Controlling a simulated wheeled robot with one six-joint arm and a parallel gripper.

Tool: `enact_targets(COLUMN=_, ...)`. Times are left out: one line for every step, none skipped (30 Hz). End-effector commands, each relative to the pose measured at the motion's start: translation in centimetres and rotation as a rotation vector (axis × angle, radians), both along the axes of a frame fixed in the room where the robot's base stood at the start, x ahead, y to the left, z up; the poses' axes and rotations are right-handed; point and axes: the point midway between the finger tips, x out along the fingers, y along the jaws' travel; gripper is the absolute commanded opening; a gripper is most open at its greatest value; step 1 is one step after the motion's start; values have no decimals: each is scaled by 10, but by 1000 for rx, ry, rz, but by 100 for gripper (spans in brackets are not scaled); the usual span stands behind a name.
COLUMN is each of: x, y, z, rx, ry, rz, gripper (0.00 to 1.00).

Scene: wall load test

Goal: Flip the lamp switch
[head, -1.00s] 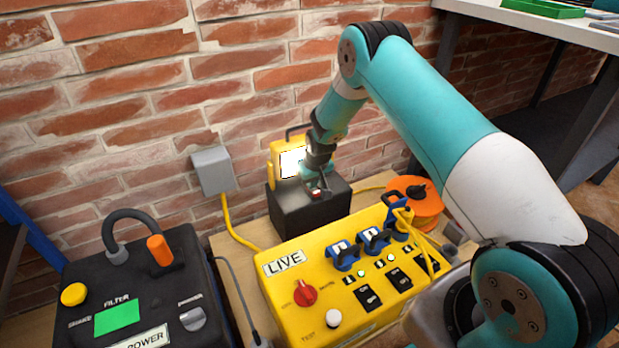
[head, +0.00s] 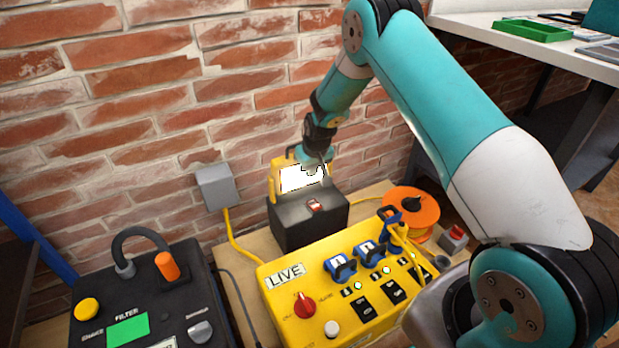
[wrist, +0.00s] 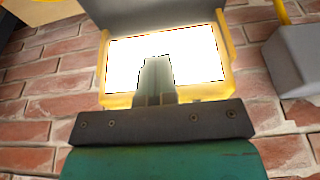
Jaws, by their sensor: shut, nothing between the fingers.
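The yellow-framed lamp (head: 287,181) stands on a black box (head: 300,232) against the brick wall, and its panel glows bright white. The red lamp switch (head: 315,206) sits on top of the black box, uncovered; whether it is tilted is too small to tell. My gripper (head: 318,172) is in front of the lamp, above the switch and apart from it. In the wrist view the gripper (wrist: 156,66) is shut and empty, its fingers dark against the glowing lamp panel (wrist: 198,62). The switch is not visible in the wrist view.
A yellow LIVE panel (head: 285,272) with switches and a red knob stands in front of the box. A black filter unit (head: 95,310) is at the left. A grey wall box (head: 216,187) with yellow cable and an orange reel (head: 425,209) flank the lamp.

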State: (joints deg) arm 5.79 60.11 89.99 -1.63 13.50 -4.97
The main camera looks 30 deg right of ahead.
Motion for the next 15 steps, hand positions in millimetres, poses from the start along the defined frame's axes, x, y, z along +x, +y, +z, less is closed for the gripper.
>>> enact_targets(x=-1, y=0, z=13, rx=0, ry=-2, rz=0, gripper=0)
enact_targets(x=-1, y=0, z=18, rx=0, ry=-2, rz=0, gripper=0)
enact_targets(x=-2, y=0, z=23, rx=0, ry=-2, rz=0, gripper=0)
enact_targets(x=-2, y=0, z=26, rx=0, ry=-1, rz=0, gripper=0)
enact_targets(x=-3, y=0, z=28, rx=0, ry=-1, rz=0, gripper=0)
enact_targets(x=-3, y=0, z=31, rx=0, ry=0, rz=0, gripper=0)
enact_targets(x=-3, y=0, z=33, rx=0, ry=0, rz=0, gripper=0)
enact_targets(x=-3, y=0, z=34, rx=0, ry=0, rz=0, gripper=0)
enact_targets(x=-3, y=0, z=35, rx=0, ry=0, rz=0, gripper=0)
enact_targets(x=-4, y=0, z=36, rx=0, ry=0, rz=0, gripper=0)
enact_targets(x=-4, y=0, z=36, rx=0, ry=0, rz=0, gripper=0)
enact_targets(x=-4, y=0, z=36, rx=0, ry=0, rz=0, gripper=0)
enact_targets(x=-4, y=0, z=36, rx=0, ry=0, rz=0, gripper=0)
enact_targets(x=-4, y=0, z=36, rx=0, ry=0, rz=0, gripper=0)
enact_targets(x=-4, y=0, z=36, rx=0, ry=0, rz=0, gripper=0)
